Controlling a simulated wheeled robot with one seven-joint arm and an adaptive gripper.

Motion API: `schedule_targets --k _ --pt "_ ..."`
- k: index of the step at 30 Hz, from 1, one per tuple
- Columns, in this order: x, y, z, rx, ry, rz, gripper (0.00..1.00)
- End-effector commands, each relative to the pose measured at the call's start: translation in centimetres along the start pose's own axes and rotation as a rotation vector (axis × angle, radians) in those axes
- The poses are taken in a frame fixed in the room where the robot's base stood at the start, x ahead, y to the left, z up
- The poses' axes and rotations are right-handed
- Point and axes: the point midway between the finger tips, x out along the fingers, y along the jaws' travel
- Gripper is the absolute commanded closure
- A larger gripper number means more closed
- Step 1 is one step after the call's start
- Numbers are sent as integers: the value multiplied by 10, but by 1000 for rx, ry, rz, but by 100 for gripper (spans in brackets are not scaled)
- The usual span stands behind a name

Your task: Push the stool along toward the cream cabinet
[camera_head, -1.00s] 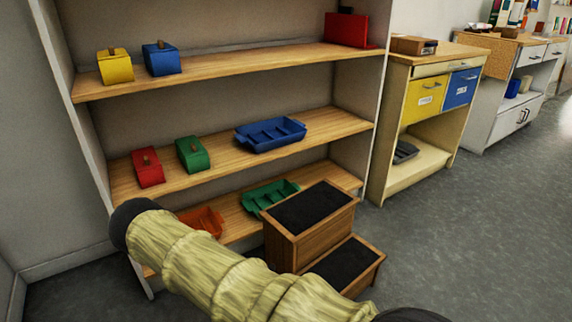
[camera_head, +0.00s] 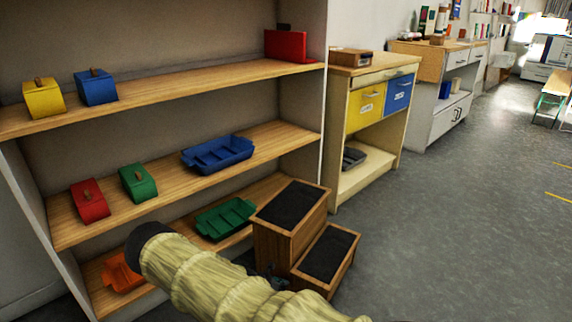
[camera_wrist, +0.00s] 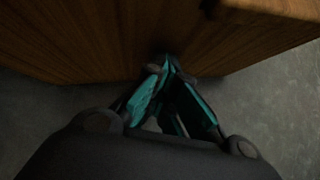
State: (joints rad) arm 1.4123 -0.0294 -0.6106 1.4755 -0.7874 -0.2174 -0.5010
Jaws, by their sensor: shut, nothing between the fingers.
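The stool (camera_head: 283,234) is a two-step wooden step stool with black treads, standing on the floor in front of the shelf unit. The cream cabinet (camera_head: 371,124), with a yellow and a blue drawer, stands beyond it to the right. In the head view my gripper (camera_head: 268,280) is mostly hidden behind my arm, low at the stool's near side. In the wrist view my gripper (camera_wrist: 170,68) is shut and empty, its teal fingertips at the lower edge of the stool's wooden side (camera_wrist: 90,40). Whether they touch it I cannot tell for sure.
The shelf unit (camera_head: 160,92) holds coloured boxes and trays, close along the stool's left side. A grey tray (camera_head: 353,157) lies in the cabinet's lower opening. The grey floor (camera_head: 440,235) to the right is clear.

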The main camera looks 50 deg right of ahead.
Motion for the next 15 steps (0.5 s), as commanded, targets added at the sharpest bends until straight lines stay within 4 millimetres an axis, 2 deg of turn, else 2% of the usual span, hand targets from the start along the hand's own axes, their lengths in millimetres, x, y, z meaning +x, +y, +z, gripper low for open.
schedule_targets --k 15 --pt "-6 1 -6 -3 1 3 100"
